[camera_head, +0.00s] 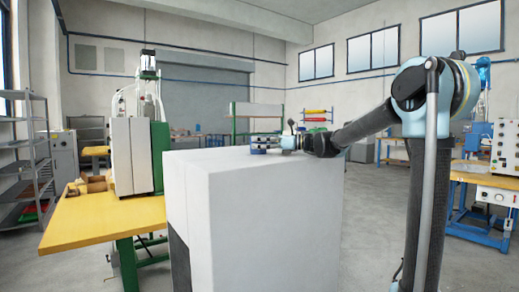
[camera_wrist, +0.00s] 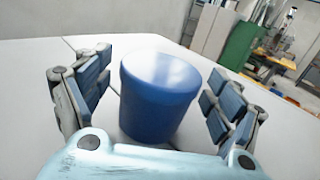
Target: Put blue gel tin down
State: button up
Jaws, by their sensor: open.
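The blue gel tin (camera_wrist: 158,98) is a round blue tub with a lid. It stands upright on the pale top of a large white block (camera_wrist: 30,95) in the wrist view. My gripper (camera_wrist: 158,95) is open, with one finger on each side of the tin and a gap showing on both sides. In the head view my gripper (camera_head: 266,141) is over the top of the white block (camera_head: 260,185), near its far edge. A small blue patch of the tin (camera_head: 258,151) shows there, low at the fingers.
A yellow workbench (camera_head: 105,220) with a welding machine (camera_head: 131,155) stands left of the block. A grey shelf rack (camera_head: 25,160) is at the far left. Another yellow bench (camera_head: 485,182) with equipment is at the right. The block's top around the tin looks clear.

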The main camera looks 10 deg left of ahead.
jog(key=c, duration=1.5)
